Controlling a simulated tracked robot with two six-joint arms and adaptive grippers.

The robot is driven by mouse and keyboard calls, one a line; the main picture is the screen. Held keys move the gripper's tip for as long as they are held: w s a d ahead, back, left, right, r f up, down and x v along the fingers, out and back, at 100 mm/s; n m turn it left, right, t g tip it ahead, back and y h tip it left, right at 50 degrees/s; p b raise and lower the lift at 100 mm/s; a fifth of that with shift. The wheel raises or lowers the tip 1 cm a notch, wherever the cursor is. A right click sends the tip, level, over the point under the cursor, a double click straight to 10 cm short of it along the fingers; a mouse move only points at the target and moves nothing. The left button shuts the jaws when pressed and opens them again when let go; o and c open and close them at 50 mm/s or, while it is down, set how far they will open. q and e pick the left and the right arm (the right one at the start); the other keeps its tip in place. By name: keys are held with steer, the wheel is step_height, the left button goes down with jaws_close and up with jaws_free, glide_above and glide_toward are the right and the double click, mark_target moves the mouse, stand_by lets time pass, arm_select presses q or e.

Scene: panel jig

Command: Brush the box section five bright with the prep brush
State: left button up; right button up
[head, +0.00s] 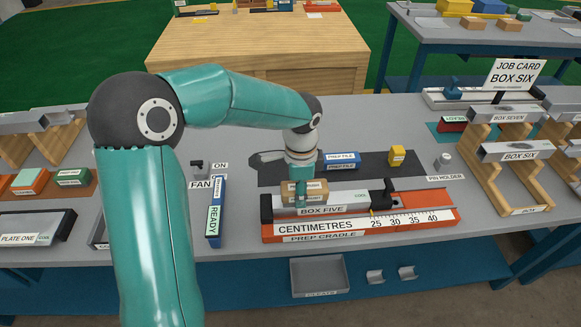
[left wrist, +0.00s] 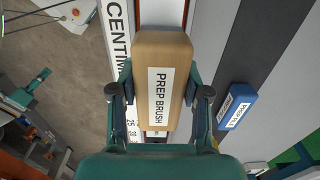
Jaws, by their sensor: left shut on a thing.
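Box section five (head: 345,203) is a grey bar labelled BOX FIVE, lying in the orange prep cradle (head: 440,222) with its centimetre scale. The prep brush (head: 316,186) is a tan wooden block over the left part of the section. My left gripper (head: 302,184) comes down from above and is shut on the brush. In the left wrist view the brush (left wrist: 163,60) sits lengthwise between the two fingers, its PREP BRUSH label showing. The brush's underside is hidden, so I cannot tell whether it touches the section. My right gripper is not in view.
A blue prep file (head: 342,160) and a yellow block (head: 397,155) lie on the dark mat behind the cradle. A blue READY holder (head: 215,212) and fan switch (head: 200,170) stand left. Wooden racks holding BOX SIX (head: 520,152) stand right. A grey tray (head: 320,275) sits below.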

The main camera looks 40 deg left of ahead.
arm_select(q)
steer(key=r+p, duration=0.2)
steer(key=r, duration=0.1)
steer(key=shift+s+a+r, duration=0.1)
steer(key=shift+a+r, duration=0.1)
step_height(320, 180, up, 5)
steer(key=p, duration=0.4)
stand_by(0.4)
